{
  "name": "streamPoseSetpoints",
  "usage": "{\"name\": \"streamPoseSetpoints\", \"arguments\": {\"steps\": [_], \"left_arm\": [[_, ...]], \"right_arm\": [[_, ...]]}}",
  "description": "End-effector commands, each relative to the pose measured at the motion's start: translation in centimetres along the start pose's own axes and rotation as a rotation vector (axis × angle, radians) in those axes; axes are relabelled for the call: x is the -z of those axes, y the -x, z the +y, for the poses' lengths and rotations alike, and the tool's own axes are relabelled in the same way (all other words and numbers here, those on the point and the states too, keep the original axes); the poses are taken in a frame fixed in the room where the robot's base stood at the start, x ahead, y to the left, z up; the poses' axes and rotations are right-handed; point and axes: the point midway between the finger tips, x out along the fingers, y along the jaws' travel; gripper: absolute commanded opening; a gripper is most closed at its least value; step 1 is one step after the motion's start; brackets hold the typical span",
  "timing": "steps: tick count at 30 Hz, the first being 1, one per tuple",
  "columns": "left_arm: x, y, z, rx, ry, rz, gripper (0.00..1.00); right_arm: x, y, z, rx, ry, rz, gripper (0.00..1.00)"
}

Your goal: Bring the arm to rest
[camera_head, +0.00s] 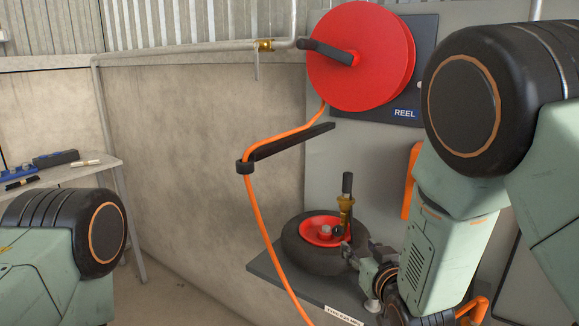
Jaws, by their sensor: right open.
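My right arm comes in from the right and bends down to its wrist beside the wheel. My right gripper (352,252) is small and dark in the view, at the right side of the wheel, and is open. No held thing shows in it; I cannot tell whether it touches the tyre. My left arm shows only as a rounded joint at the lower left; its gripper is out of view.
A black wheel (296,247) with red hub lies on a grey shelf (268,268). A brass fitting with black handle (347,184) stands there. An orange hose (258,217) runs from the red reel (355,75) through a black guide arm (290,143). A bench (85,172) stands left.

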Motion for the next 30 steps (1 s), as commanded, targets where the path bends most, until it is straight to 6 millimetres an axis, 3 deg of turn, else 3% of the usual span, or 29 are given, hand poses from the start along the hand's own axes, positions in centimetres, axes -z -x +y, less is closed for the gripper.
{"name": "streamPoseSetpoints", "arguments": {"steps": [5,8,14,18,24,27,30], "left_arm": [[0.0,-0.3,0.0,0.000,0.000,0.000,0.40],[0.0,-0.5,0.0,0.000,0.000,0.000,0.40],[0.0,-0.9,0.0,0.000,0.000,0.000,0.40],[0.0,-1.2,0.0,0.000,0.000,0.000,0.40],[0.0,-1.5,0.0,0.000,0.000,0.000,0.40],[0.0,-1.6,0.0,0.000,0.000,0.000,0.40],[0.0,-1.6,0.0,0.000,0.000,0.000,0.40]], "right_arm": [[-7.8,2.4,1.6,-0.039,-0.018,-0.190,0.47],[-13.2,4.9,2.5,-0.062,-0.030,-0.330,0.47],[-24.0,12.5,3.7,-0.102,-0.058,-0.649,0.47],[-30.2,19.3,3.8,-0.118,-0.082,-0.877,0.47],[-36.1,29.3,3.2,-0.125,-0.117,-1.170,0.47],[-37.4,32.8,2.8,-0.123,-0.131,-1.268,0.47],[-38.0,34.8,2.6,-0.122,-0.139,-1.323,0.47]]}}
